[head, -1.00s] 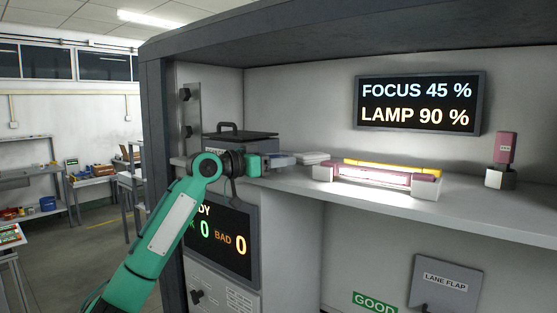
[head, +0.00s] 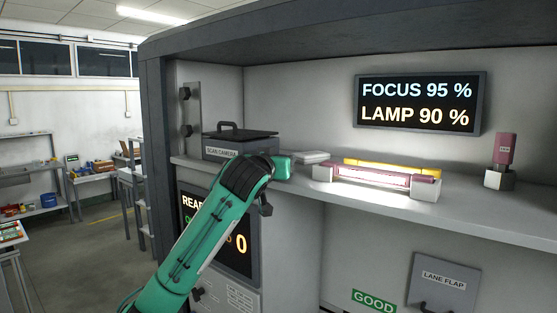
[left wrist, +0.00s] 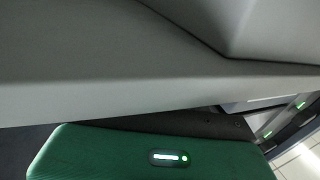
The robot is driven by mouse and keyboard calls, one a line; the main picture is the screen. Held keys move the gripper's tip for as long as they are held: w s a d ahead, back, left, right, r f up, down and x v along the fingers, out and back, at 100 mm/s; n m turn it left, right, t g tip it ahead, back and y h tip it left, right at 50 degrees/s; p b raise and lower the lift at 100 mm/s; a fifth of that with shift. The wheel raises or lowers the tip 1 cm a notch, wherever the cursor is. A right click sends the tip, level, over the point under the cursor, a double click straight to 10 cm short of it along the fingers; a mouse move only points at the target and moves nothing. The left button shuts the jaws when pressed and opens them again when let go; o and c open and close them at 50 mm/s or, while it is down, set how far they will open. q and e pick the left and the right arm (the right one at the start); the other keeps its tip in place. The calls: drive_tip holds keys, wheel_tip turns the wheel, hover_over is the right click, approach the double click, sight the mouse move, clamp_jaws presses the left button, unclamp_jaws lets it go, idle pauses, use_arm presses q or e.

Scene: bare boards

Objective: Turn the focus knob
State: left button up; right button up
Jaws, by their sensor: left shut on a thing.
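The display (head: 418,102) on the back wall reads FOCUS 95 % and LAMP 90 %. The box labelled SCAN CAMERA (head: 218,153) stands on the shelf at the left. My left gripper (head: 284,166) is at the box's right side, partly behind its own wrist. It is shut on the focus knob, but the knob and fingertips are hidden. In the left wrist view the green gripper body (left wrist: 150,156) fills the bottom, close below a grey surface; no knob shows. My right gripper is in neither view.
A lit lamp bar (head: 372,174) between white blocks lies on the shelf (head: 460,208), right of my gripper. A pink block on a stand (head: 504,150) is farther right. A status screen (head: 190,212) is partly behind my arm. The LANE FLAP (head: 443,280) is below.

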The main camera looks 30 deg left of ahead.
use_arm(q)
drive_tip(key=shift+n+g+y, duration=0.4)
drive_tip(key=shift+n+y, duration=0.4)
drive_tip(key=shift+y, duration=0.7)
drive_tip(key=o, duration=1)
drive_tip(key=shift+c, duration=0.2)
drive_tip(key=shift+s+d+f+b, duration=0.1)
drive_tip(key=shift+s+d+b, duration=0.05)
drive_tip(key=shift+s+b, duration=0.2)
drive_tip(key=b+v, duration=0.4)
drive_tip(key=v, duration=0.9)
drive_tip(key=shift+b, duration=0.35)
